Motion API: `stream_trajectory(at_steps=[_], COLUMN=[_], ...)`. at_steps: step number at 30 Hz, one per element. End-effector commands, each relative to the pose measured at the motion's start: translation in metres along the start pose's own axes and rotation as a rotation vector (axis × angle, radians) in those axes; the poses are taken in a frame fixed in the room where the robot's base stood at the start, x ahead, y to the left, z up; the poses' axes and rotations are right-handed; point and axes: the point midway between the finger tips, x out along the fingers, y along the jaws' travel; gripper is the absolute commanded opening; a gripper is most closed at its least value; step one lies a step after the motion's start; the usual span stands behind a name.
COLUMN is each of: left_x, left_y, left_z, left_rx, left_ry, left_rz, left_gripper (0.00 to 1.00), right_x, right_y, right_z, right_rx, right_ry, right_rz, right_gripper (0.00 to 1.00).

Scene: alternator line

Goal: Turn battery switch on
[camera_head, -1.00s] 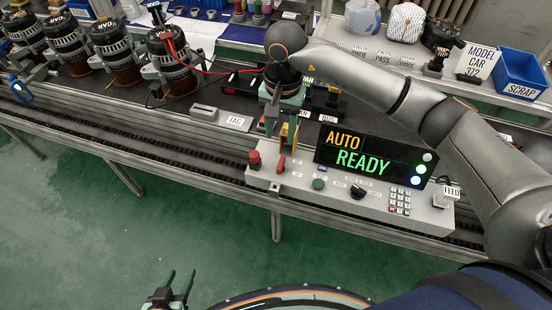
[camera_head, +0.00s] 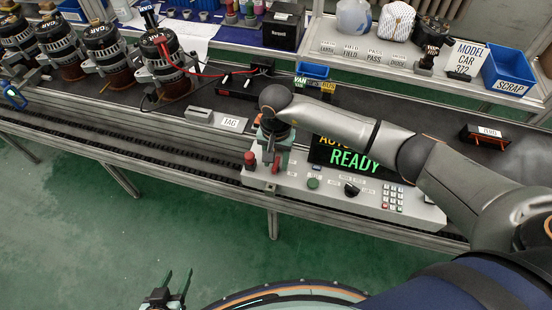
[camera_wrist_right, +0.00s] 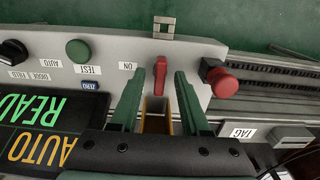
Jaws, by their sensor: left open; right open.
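The red battery switch (camera_wrist_right: 160,76) is a lever on the grey control panel (camera_head: 310,196), beside the ON label (camera_wrist_right: 127,66). It also shows in the head view (camera_head: 276,166), just under my right gripper. My right gripper (camera_wrist_right: 158,80) is open, with one finger on each side of the red lever. Whether a finger touches the lever I cannot tell. A yellow part (camera_wrist_right: 157,108) shows between the fingers. My left gripper (camera_head: 178,274) is open and empty at the bottom, away from the panel.
A red mushroom button (camera_wrist_right: 222,82) stands close beside one finger of my right gripper. A green button (camera_wrist_right: 79,50) and a black knob (camera_wrist_right: 13,51) lie on the other side. The display (camera_head: 355,157) reads READY, partly hidden by my arm. Several alternators (camera_head: 166,62) stand at left.

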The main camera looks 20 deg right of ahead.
Motion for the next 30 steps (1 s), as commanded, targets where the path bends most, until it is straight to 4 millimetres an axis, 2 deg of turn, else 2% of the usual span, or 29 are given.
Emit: stream_trajectory(at_steps=[6, 18, 30], left_x=[0.0, 0.0, 0.0], left_y=[-0.0002, -0.0001, -0.0001], left_z=[0.0001, 0.0, 0.0001], left_rx=[0.001, 0.001, 0.001], left_ry=[0.0, 0.0, 0.0], left_rz=[0.0, 0.0, 0.0], left_gripper=[0.5, 0.5, 0.5], right_x=[0.0004, 0.0001, -0.0001], right_y=[-0.0001, 0.0001, 0.0001], right_z=[0.0001, 0.0001, -0.0001], right_rx=[0.0, 0.0, 0.001], right_ry=[0.0, 0.0, 0.0], right_rz=[0.0, 0.0, 0.0], right_gripper=[0.46, 0.01, 0.0])
